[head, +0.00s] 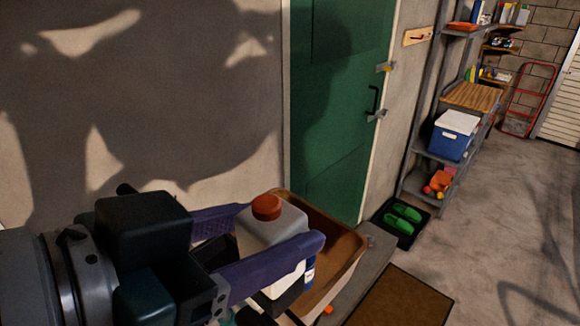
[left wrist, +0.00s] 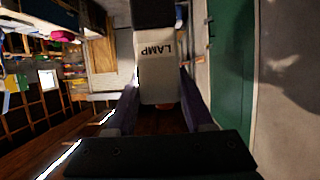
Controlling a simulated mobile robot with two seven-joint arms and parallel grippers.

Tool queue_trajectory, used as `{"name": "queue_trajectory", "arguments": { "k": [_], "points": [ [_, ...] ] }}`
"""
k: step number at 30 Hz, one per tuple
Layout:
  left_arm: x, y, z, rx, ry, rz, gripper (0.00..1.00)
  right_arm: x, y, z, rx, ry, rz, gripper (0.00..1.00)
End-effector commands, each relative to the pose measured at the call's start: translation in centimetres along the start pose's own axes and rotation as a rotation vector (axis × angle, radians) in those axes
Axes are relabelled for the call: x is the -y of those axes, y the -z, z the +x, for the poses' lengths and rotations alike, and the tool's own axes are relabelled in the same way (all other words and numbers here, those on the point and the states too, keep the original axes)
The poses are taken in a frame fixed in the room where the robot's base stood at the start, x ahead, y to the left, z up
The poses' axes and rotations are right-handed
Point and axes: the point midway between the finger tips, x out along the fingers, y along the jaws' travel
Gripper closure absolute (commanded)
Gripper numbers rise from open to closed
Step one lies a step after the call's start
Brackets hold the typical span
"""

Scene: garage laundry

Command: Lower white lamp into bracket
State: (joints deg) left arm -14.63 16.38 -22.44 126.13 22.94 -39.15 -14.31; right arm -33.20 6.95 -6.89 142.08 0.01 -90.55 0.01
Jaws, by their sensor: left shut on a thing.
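The white lamp (head: 272,230) is a white block-like body with an orange cap on top, between the purple fingers of my left gripper (head: 283,225) in the head view. In the left wrist view the white lamp (left wrist: 158,72) bears the word LAMP, upside down. My left gripper (left wrist: 160,98) is shut on it. A brown open-topped box (head: 335,245) is just behind and right of the lamp; I cannot tell whether they touch. I cannot make out a bracket. My right gripper is not in view.
A grey ledge (head: 372,242) runs beside the box, by the green door (head: 335,110). Green shoes (head: 403,212) sit on a black tray, and a brown mat (head: 402,298) lies on the floor. A shelf unit with a blue cooler (head: 453,138) stands farther right. The right floor is clear.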

Motion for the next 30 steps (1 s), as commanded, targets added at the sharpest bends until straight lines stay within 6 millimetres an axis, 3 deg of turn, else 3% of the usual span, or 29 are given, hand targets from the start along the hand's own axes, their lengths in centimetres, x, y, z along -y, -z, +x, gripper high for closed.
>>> {"name": "queue_trajectory", "arguments": {
  "k": [8,30],
  "points": [
    [1.4,0.0,0.0,-0.001,0.001,0.003,1.0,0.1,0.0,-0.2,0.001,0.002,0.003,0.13],
    [9.6,-0.2,0.1,-0.001,0.003,0.003,1.0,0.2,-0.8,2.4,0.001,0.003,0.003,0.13]
  ]
}}
